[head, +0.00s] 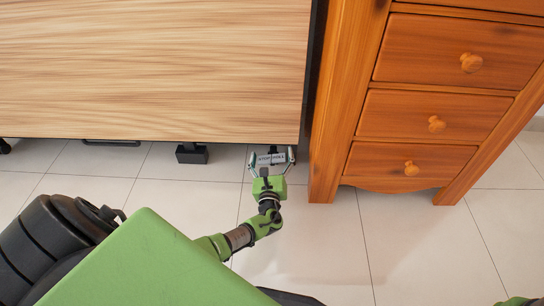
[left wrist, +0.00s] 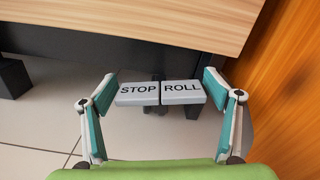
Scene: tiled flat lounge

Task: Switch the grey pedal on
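The grey pedal (head: 271,158) is down by the tiled floor, just in front of the desk's lower edge near its right corner. In the left wrist view it shows as two pale grey plates side by side, STOP (left wrist: 138,94) on the left and ROLL (left wrist: 182,93) on the right. The two plates look about level; I cannot tell which is pressed. My left gripper (head: 271,160) is open, with a finger on either side of the pedal in the picture. I cannot tell whether the fingers touch it.
The wood-topped desk (head: 150,65) is just beyond the pedal. An orange wooden drawer cabinet (head: 322,160) stands close on the right. A black foot (head: 192,154) is under the desk to the left. The tiled floor (head: 320,245) in front is clear.

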